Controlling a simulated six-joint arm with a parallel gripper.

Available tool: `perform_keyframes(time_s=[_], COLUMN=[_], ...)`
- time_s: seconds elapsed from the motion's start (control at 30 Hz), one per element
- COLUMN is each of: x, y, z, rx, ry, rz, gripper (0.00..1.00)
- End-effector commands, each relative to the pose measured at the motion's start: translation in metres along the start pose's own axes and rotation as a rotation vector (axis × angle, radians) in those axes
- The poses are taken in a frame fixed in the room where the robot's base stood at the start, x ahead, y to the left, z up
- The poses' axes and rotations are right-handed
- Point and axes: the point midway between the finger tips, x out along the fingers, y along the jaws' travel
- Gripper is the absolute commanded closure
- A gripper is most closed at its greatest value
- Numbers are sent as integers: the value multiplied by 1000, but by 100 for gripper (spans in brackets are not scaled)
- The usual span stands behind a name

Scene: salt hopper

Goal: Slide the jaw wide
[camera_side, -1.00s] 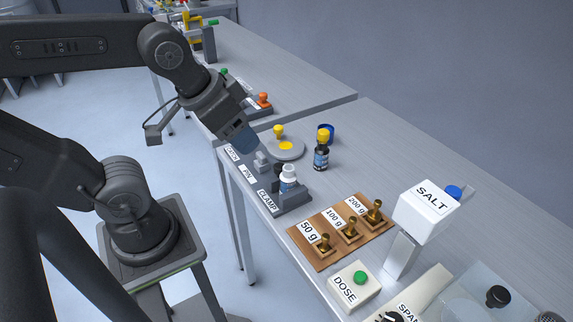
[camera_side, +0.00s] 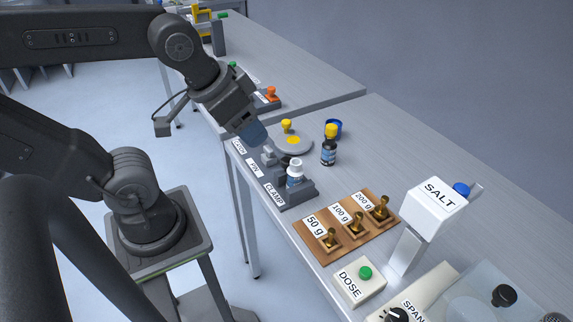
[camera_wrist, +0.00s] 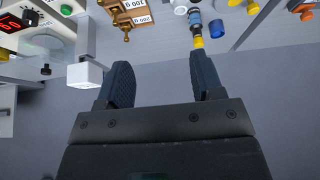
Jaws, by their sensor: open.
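The clamp fixture (camera_side: 300,193) is a dark grey block at the bench's front edge, with labels CLAMP, PIN and one partly hidden that I cannot fully read. Which piece is the sliding jaw I cannot tell for certain. My gripper (camera_side: 254,133) is just above the fixture's far end, apart from the bottle. In the wrist view my gripper (camera_wrist: 164,82) has its two dark fingers spread with nothing between them.
The DOSE box (camera_side: 350,288) and SALT hopper (camera_side: 434,208) are at right.

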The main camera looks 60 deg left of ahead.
Motion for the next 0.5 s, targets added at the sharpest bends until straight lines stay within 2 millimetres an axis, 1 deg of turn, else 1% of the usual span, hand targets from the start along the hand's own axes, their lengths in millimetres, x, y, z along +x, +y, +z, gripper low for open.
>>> perform_keyframes(time_s=[0.07, 0.1, 0.17, 0.27, 0.37, 0.47, 0.5], x=[0, 0, 0, 4, 12, 27, 34], y=[0, 0, 0, -4, -11, -23, -29], z=[0, 0, -1, -8, -23, -42, -49], rx=[0, 0, -13, -106, -311, -594, -714], ry=[0, 0, -4, -36, -102, -187, -220], rz=[0, 0, -1, -10, -35, -86, -113], gripper=[39, 42, 43, 43, 43, 43, 43])
